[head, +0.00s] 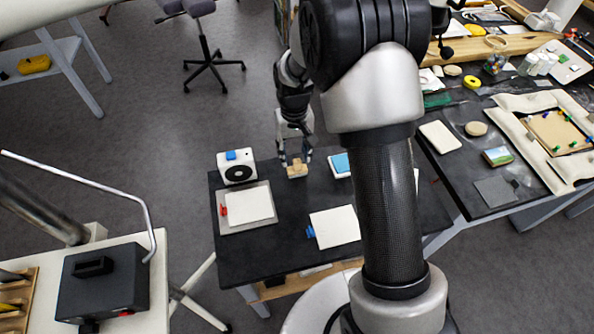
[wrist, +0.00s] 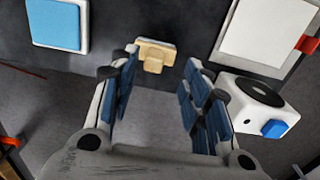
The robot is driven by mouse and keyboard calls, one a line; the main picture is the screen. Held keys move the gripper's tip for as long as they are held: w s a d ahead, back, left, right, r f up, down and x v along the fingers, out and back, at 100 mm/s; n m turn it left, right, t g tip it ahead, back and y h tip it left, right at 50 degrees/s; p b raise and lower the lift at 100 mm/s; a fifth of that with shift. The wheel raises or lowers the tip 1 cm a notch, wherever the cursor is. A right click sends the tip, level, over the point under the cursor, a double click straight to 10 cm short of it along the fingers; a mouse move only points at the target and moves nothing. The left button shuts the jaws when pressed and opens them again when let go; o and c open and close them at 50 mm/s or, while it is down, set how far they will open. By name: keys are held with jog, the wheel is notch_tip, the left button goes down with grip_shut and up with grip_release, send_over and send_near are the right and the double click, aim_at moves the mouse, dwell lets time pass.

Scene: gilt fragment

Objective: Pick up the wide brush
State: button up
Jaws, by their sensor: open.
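The wide brush, a small pale tan block with a stubby projecting part (head: 297,170), lies on the dark table near its back edge. In the wrist view the brush (wrist: 155,54) is at the top centre, just beyond the fingertips and nearer the left finger. My gripper (head: 295,157) is open over the brush, pointing down. In the wrist view my gripper (wrist: 160,75) shows its two blue-padded fingers wide apart with nothing between them. I cannot tell the exact height of the fingertips over the brush.
A white box with a black disc and blue knob (head: 237,167) stands left of the brush. A blue-topped white block (head: 341,164) lies to its right. A grey tray with a white sheet and red clip (head: 262,190) and a white pad with a blue clip (head: 336,226) lie nearer.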

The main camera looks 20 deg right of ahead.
aim_at(297, 161)
jog(key=shift+w+d+f+b, duration=0.15)
jog(key=shift+f+b, duration=0.35)
jog(key=shift+f, duration=0.85)
jog(key=shift+w+d+f+b, duration=0.15)
jog(key=shift+f+b, duration=0.35)
jog(key=shift+f, duration=0.85)
jog(key=shift+s, duration=0.1)
jog(key=shift+c, duration=0.3)
grip_shut()
